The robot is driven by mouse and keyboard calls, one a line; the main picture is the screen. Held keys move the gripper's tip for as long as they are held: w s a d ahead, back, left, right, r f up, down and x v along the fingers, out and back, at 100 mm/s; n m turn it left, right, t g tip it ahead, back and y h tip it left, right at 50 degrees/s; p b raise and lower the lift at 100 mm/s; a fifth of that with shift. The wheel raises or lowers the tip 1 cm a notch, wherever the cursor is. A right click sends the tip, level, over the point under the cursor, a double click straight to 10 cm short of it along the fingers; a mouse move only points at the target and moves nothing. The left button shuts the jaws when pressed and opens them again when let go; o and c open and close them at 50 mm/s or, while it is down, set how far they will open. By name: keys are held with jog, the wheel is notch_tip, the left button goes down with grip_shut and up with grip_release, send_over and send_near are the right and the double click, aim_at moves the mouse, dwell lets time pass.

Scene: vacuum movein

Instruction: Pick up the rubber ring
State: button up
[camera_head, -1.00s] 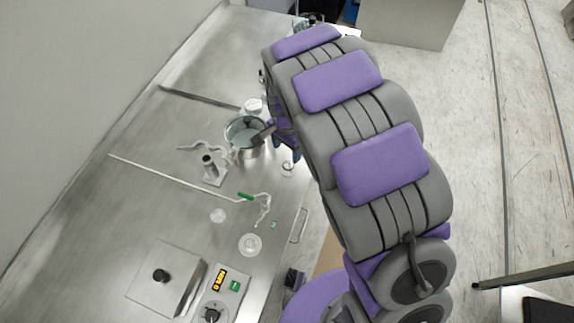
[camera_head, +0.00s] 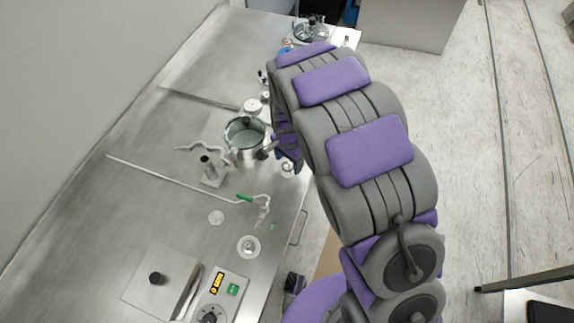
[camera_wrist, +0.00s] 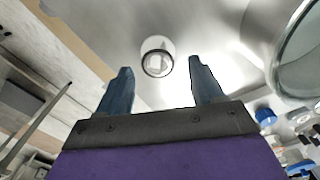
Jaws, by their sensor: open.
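A small round pale piece with a dark rim (camera_wrist: 157,60) lies on the metal surface in the wrist view; it looks like the rubber ring, though I cannot tell the ring apart from a clear part in it. In the head view a small round piece (camera_head: 287,170) sits near the table's front edge, close to my gripper. My gripper (camera_wrist: 160,76) is open and empty, with its two blue fingers apart on either side of the round piece in the picture. The fingers do not touch it. In the head view my arm largely hides the gripper.
A grey stand (camera_head: 212,174), a green-handled tool (camera_head: 246,197) and clear dishes (camera_head: 248,247) lie nearby. The table's front edge (camera_head: 299,222) is close.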

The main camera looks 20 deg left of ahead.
jog(key=shift+f, duration=0.25)
dwell(0.3)
jog(key=c, duration=1)
jog(key=shift+w+r, duration=0.1)
jog(key=shift+r, duration=0.05)
